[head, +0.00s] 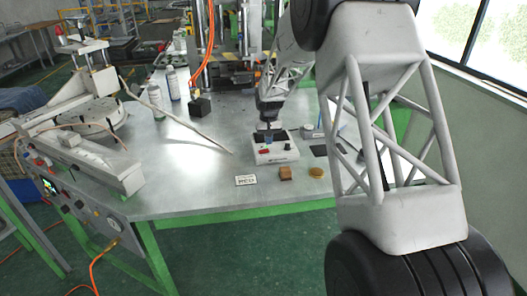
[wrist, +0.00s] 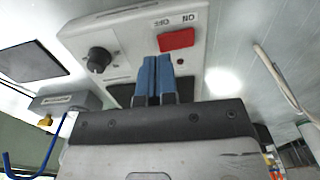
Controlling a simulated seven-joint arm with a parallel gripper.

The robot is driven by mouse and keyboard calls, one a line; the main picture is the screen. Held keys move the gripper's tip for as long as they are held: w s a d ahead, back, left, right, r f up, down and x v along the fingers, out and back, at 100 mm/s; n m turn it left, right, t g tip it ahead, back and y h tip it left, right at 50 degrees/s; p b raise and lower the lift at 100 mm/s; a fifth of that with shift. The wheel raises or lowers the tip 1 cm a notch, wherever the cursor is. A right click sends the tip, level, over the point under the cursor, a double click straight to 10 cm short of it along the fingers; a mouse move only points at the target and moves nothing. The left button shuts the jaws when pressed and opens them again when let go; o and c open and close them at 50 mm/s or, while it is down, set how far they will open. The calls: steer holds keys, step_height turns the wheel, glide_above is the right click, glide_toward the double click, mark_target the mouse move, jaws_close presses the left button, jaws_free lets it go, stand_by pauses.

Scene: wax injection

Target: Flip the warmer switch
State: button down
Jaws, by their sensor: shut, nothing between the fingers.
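The warmer (head: 278,158) is a white box with a sloped front panel, standing on the metal table. In the wrist view its panel (wrist: 135,35) looks upside down. The red switch also shows in the head view (head: 264,152). My gripper (head: 268,134) is over the warmer. Its blue fingers (wrist: 154,58) are together and empty, with their tips close beside the switch. I cannot tell whether they touch the panel.
Bare tabletop (head: 190,175) lies left of the warmer.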

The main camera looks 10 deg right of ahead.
mark_target(268, 150)
steer(key=shift+f, duration=1.6)
stand_by(1.5)
steer(key=shift+r, duration=3.5)
steer(key=shift+r, duration=0.1)
